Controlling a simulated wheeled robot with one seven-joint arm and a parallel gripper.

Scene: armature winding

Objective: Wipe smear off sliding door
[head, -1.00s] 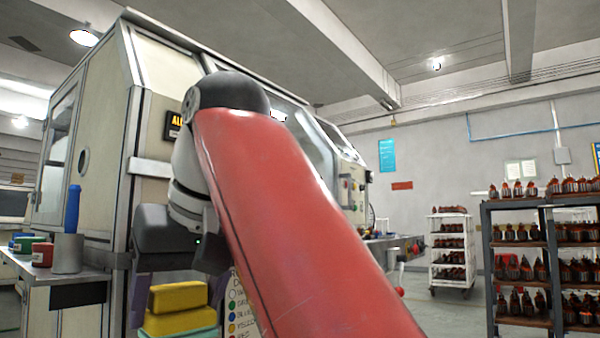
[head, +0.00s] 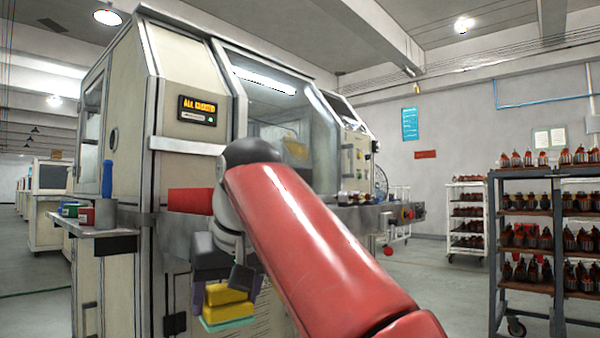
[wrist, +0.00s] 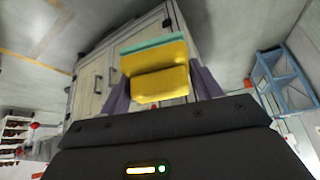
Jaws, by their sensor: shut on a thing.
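My gripper (head: 226,296) hangs low in front of the machine, below its ledge, and is shut on a yellow sponge (head: 228,309) with a teal underside. In the wrist view the yellow sponge (wrist: 158,75) sits between the two purple fingers, its teal layer facing away from the gripper. The sponge appears clear of any surface. The sliding door (head: 272,105) is the clear panel on the machine front, above and behind my gripper. My red arm covers its lower part. A yellowish patch (head: 296,147) shows on or behind the glass; I cannot tell which.
A metal ledge (head: 175,222) runs along the machine front, with a red block (head: 190,200) on it. A side shelf (head: 100,232) at left holds a blue-handled tool and small cans. A rack of armatures (head: 528,218) stands at right. Open floor lies between.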

